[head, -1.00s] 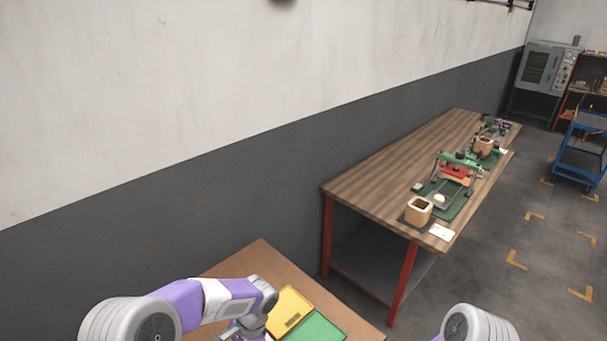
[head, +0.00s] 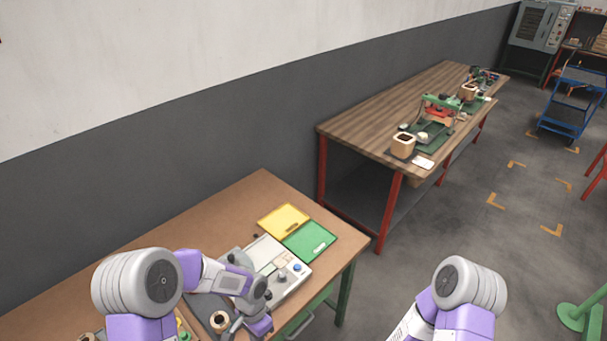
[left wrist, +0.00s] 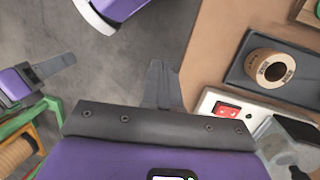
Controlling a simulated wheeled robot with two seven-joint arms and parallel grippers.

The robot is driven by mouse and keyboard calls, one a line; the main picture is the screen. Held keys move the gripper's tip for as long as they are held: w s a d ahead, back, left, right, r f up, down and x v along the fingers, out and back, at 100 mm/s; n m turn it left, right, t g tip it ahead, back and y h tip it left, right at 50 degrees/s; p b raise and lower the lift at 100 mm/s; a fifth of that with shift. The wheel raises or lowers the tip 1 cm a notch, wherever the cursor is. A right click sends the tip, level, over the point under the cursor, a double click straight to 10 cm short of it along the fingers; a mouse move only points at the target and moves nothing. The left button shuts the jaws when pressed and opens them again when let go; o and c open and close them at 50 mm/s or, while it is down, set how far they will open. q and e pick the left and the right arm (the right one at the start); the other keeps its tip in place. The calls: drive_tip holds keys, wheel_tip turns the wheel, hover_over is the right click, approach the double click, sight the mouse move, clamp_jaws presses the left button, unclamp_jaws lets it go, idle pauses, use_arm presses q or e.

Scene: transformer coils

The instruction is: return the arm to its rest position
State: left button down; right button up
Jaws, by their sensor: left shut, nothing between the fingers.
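My left arm (head: 225,283) comes in from the left in the head view and bends down over the near bench. In the left wrist view my left gripper (left wrist: 160,85) has its grey fingers together with nothing between them, above the floor beside the bench edge. My right arm (head: 450,310) shows only its upper links at the bottom of the head view. What looks like my right gripper (left wrist: 58,66) is at the left of the left wrist view; its finger gap cannot be made out.
The near brown bench (head: 190,225) holds a yellow tray (head: 284,221), a green tray (head: 309,241), a white-grey device (head: 290,283) and a coil (head: 219,320) on a dark plate. A wooden bench (head: 365,118) stands farther back. Open floor (head: 450,235) lies to the right.

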use_arm(q)
drive_tip(key=s+d+f+n+t+h+b, duration=0.1)
drive_tip(key=s+f+n+h+b, duration=0.1)
drive_tip(key=s+f+n, duration=0.3)
drive_tip(key=s+d+f+n+t+h+b, duration=0.1)
drive_tip(key=s+f+n+b, duration=0.3)
drive_tip(key=f, duration=0.8)
drive_tip(key=shift+s+d+f+n+t+h, duration=0.3)
drive_tip(key=shift+s+n+t+h, duration=0.3)
drive_tip(key=shift+s+n, duration=0.65)
use_arm(e)
wheel_tip(320, 180, down, 6)
drive_tip(key=s, duration=0.1)
drive_tip(key=shift+f, duration=0.2)
